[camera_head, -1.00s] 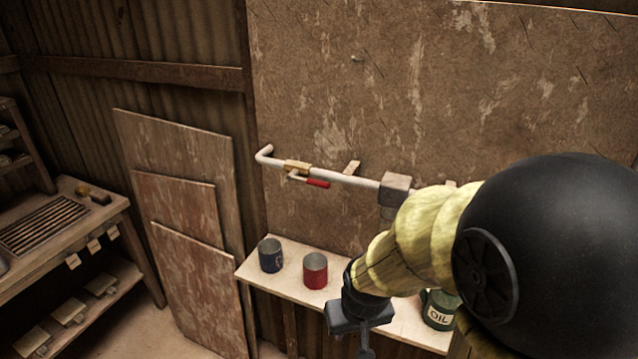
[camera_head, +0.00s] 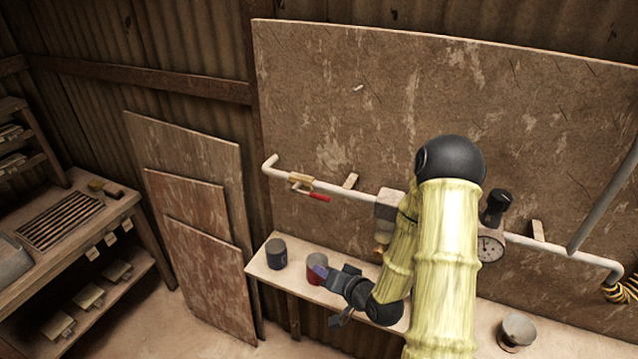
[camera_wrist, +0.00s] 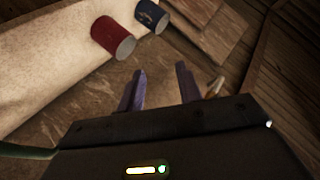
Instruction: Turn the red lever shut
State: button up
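The red lever (camera_head: 319,198) sits on a brass valve (camera_head: 300,181) on the white pipe (camera_head: 345,190) along the wall board. The lever lies roughly along the pipe, pointing right. My gripper (camera_head: 325,279) is below the lever, just in front of the shelf, and does not touch the lever. In the wrist view the two purple fingers (camera_wrist: 160,90) stand apart with nothing between them, so my gripper is open and empty. The lever is not clearly visible in the wrist view.
The shelf (camera_head: 262,262) under the pipe holds a blue can (camera_head: 276,253) and a red can (camera_head: 313,270), partly behind my gripper. A grey pot (camera_head: 516,331) stands further right. A gauge (camera_head: 490,248) is on the pipe. Boards (camera_head: 205,225) lean at the left.

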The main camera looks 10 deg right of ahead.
jog(key=d+r+m+t+h+p, duration=0.1)
jog(key=d+r+m+t+p, duration=0.1)
jog(key=r+m+t, duration=0.2)
jog(key=s+d+r+m+t+p, duration=0.1)
jog(key=d+r+m+t+p, duration=0.1)
jog(key=r+m, duration=0.3)
jog(key=shift+s+r+m+t+h+p, duration=0.15)
jog(key=shift+r+m+t+h+p, duration=0.25)
jog(key=shift+m+t+p, duration=0.35)
jog(key=shift+f, duration=0.1)
